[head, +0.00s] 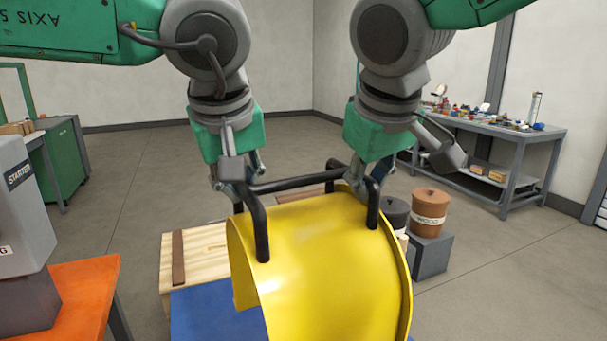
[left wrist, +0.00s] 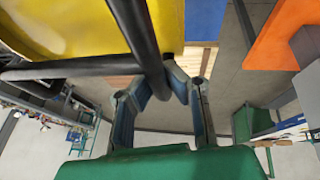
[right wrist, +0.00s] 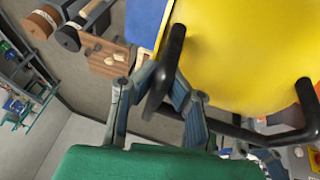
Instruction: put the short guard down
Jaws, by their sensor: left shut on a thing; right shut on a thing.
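The short guard (head: 320,255) is a curved yellow cover with black bar handles (head: 295,183) on top. My left gripper (head: 240,182) is shut on the black handle at the guard's left. My right gripper (head: 362,178) is shut on the black handle at its right. In the left wrist view the handle (left wrist: 140,40) runs between my left fingers (left wrist: 160,100). In the right wrist view the handle (right wrist: 168,65) passes my right fingers (right wrist: 158,95). The guard is in front of a blue surface (head: 200,310); whether its lower edges touch anything is hidden.
A wooden crate or board (head: 195,250) lies behind the blue surface. A brown bin (head: 430,208) stands on a grey block (head: 432,255) at right, with a dark bin (head: 395,213) beside it. An orange table (head: 75,295) is at left, a cluttered workbench (head: 500,135) at back right. Open floor lies behind.

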